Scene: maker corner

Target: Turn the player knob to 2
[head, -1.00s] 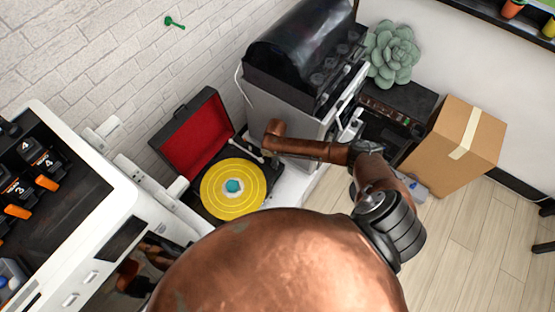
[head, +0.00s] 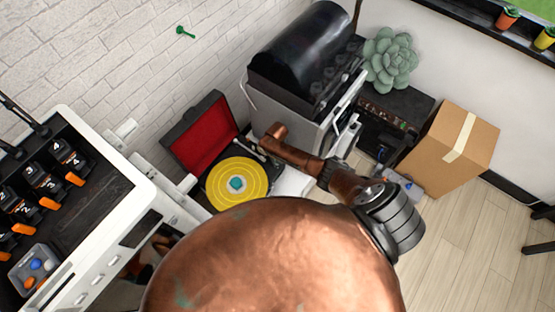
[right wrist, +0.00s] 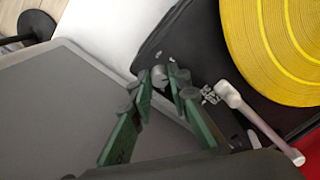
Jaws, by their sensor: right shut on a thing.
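The record player (head: 207,197) stands open by the brick wall, with its red-lined lid (head: 206,137) up and a yellow record (head: 222,185) on it. In the right wrist view the yellow record (right wrist: 275,40) lies at the upper right, with the pale tonearm (right wrist: 250,115) beside it. A small grey knob (right wrist: 160,75) sits near the corner of the player's dark deck. My right gripper (right wrist: 160,88) has its green fingers on both sides of this knob and is shut on it. No number marks are readable. In the head view my copper arm hides the gripper and knob. My left gripper is out of view.
A grey machine with a black hood (head: 300,60) stands close to the right of the player. A white cabinet (head: 125,225) with several numbered black holders is at the left. A cardboard box (head: 447,150) stands on the floor at right.

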